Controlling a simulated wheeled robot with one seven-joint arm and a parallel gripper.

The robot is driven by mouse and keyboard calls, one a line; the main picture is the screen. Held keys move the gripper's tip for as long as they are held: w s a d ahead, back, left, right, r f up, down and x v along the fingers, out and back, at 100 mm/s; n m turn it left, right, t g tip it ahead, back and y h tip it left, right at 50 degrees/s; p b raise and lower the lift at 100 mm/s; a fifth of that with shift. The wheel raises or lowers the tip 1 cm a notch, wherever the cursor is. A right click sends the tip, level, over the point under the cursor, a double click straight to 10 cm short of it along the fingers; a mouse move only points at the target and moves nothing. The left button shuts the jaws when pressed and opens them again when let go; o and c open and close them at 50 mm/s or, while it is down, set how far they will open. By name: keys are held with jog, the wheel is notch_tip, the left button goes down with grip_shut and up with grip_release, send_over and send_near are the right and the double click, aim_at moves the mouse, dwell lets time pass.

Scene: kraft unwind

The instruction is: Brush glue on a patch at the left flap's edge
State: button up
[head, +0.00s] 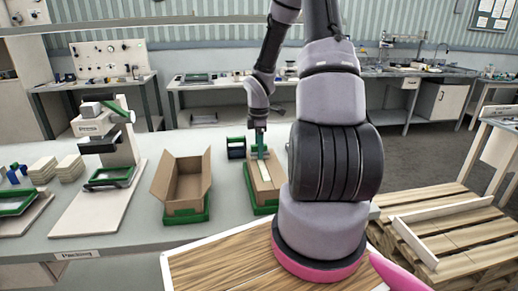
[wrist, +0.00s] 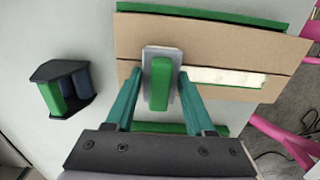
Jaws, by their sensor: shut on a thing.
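A cardboard box with flaps folded over its top (head: 265,182) stands in a green tray on the bench; it fills the upper part of the wrist view (wrist: 215,48). My gripper (head: 259,150) is above the box. In the wrist view its teal fingers (wrist: 160,88) are shut on a green-handled tool with a pale grey plate (wrist: 148,54), which covers part of the seam between the flaps. A whitish strip (wrist: 225,77) shows along the seam to the right of the tool; I cannot tell whether it is glue. Whether the tool touches the cardboard is unclear.
A dark holder (head: 236,147) with a green and a blue item stands beside the box, also in the wrist view (wrist: 64,90). An open box (head: 183,184) in a green tray and a press-like stand (head: 105,145) are further left. Wooden pallets (head: 445,235) lie at right.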

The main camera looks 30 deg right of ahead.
jog(key=shift+s+a, duration=0.1)
jog(key=shift+s, duration=0.2)
dwell(0.4)
jog(key=shift+w, duration=0.4)
dwell(0.4)
jog(key=shift+r, duration=0.1)
jog(key=shift+r, duration=2.9)
jog(key=shift+f, duration=0.15)
jog(key=shift+f, duration=2.35)
jog(key=shift+f, duration=0.5)
jog(key=shift+s, duration=0.45)
